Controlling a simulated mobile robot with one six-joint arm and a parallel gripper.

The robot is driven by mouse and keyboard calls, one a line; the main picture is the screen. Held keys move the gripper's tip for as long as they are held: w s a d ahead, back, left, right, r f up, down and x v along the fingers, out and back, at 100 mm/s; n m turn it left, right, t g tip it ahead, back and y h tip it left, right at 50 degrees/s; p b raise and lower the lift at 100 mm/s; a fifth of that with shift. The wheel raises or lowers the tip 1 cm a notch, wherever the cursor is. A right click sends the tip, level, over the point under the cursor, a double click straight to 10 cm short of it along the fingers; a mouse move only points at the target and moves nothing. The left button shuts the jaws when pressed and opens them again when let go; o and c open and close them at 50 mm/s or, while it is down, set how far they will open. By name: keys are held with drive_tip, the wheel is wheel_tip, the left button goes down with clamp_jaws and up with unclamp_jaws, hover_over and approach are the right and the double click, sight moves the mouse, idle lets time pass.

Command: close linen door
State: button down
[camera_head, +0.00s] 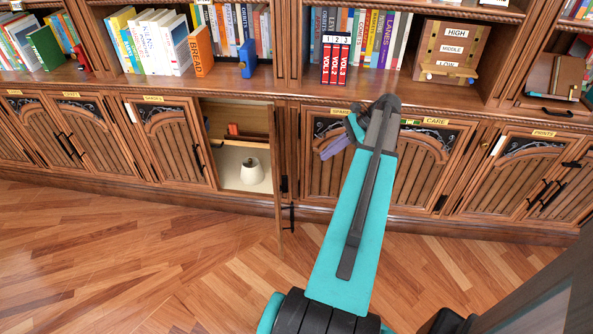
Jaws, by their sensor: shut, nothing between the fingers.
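The open cabinet door (278,185) stands swung out toward me, seen almost edge-on, at the right side of an open compartment (240,135). A small yellow label (153,98) sits above the closed door left of that opening; its lettering is too small to read surely.
Closed carved doors (167,140) line both sides. Books (160,40) and a wooden board (449,50) stand on the shelves above. The wood floor (150,255) at left is clear.

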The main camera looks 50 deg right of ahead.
drive_tip(key=shift+s+d, duration=0.1)
drive_tip(key=shift+s, duration=0.1)
drive_tip(key=shift+f, duration=0.1)
drive_tip(key=w+a+r+p+x, duration=0.1)
drive_tip(key=r+x, duration=0.1)
drive_tip(key=x, duration=1)
drive_tip(key=shift+w+a+f+p, duration=0.2)
drive_tip(key=shift+w+a+p, duration=0.1)
drive_tip(key=shift+w+a, duration=0.1)
